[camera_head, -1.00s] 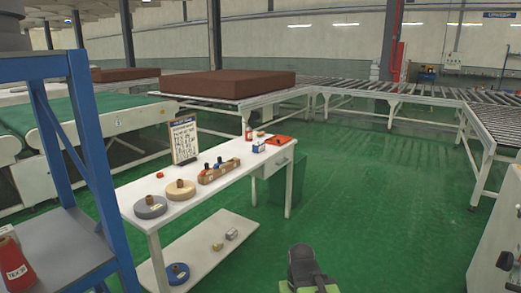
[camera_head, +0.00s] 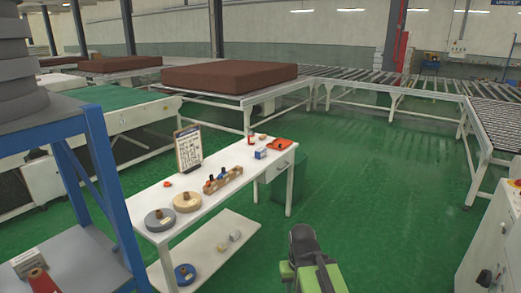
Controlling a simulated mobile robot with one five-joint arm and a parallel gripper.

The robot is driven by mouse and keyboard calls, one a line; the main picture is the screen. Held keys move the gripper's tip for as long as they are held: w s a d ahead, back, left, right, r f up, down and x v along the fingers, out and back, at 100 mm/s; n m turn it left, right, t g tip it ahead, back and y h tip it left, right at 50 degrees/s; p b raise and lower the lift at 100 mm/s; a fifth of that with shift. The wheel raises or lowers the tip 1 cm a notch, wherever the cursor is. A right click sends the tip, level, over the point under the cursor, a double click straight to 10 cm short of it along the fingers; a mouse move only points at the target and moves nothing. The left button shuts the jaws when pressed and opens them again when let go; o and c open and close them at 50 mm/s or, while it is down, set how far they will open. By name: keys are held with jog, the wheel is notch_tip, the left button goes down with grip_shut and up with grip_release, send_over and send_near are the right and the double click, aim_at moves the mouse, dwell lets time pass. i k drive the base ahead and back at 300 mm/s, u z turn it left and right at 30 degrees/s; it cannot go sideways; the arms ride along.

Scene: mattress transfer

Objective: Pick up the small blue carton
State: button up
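The small blue carton (camera_head: 260,153), blue and white, stands on the right part of the white table (camera_head: 208,203). It is left of a flat orange-red item (camera_head: 279,144) and close to a small bottle (camera_head: 250,136). A dark and green part of my arm shows at the bottom centre, in front of the table and well apart from the carton. The fingers of my gripper cannot be made out.
A blue shelf rack (camera_head: 110,185) stands close at the left. Tape rolls (camera_head: 187,202) and a clipboard (camera_head: 188,148) are on the table. Conveyors with a brown mattress (camera_head: 225,78) lie behind. Green floor (camera_head: 390,200) is open to the right; a white machine (camera_head: 495,245) stands far right.

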aim_at(260, 153)
jog(key=z, duration=0.8)
jog(key=i, duration=4.85)
jog(key=u, duration=1.9)
jog(key=k, duration=0.2)
jog(key=u, duration=1.95)
jog(key=i, duration=0.45)
jog(key=z, duration=0.05)
